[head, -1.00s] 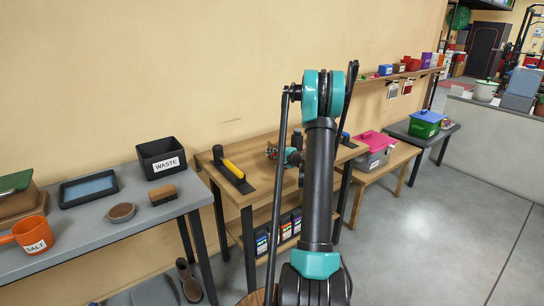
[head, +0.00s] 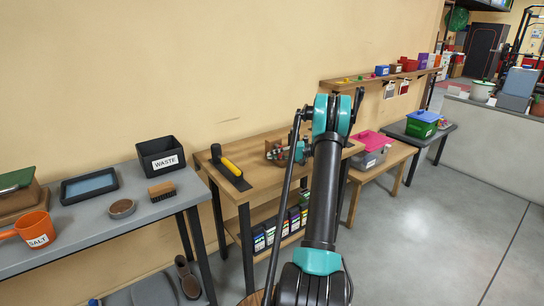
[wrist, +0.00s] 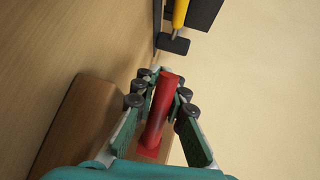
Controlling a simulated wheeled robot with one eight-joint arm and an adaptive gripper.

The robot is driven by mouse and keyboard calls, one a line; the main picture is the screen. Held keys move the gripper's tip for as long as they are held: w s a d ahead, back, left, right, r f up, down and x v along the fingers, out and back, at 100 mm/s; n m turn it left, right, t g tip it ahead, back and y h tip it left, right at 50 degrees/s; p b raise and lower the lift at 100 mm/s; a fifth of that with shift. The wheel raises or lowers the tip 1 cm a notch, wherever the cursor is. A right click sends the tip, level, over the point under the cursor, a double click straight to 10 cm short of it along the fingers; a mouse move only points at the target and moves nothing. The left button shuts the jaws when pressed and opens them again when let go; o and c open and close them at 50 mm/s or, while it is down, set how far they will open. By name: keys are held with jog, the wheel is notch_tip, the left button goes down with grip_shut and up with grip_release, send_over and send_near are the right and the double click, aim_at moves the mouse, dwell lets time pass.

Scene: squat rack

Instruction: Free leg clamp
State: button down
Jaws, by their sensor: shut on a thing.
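My gripper (wrist: 158,98) is shut on a red bar-shaped part (wrist: 156,115) in the wrist view. The red part runs lengthwise between the fingers, beside a brown wooden block (wrist: 85,125). In the head view my gripper (head: 282,152) is at the back of the wooden workbench (head: 262,180), at a small brown-and-red item (head: 272,146). That item is too small to make out, and I cannot tell whether the red part is fixed to the block.
A yellow-handled tool (head: 230,166) lies on a dark mat to the left on the bench; its yellow handle (wrist: 180,14) shows in the wrist view. The wall stands close behind. A grey table (head: 110,225) is at left, and a pink-lidded box (head: 370,146) at right.

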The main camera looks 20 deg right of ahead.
jog(key=shift+s+d+n+g, duration=0.15)
jog(key=shift+n+g, duration=0.15)
jog(key=c, duration=1.6)
grip_release()
jog(key=shift+o, duration=0.2)
jog(key=shift+v, duration=4)
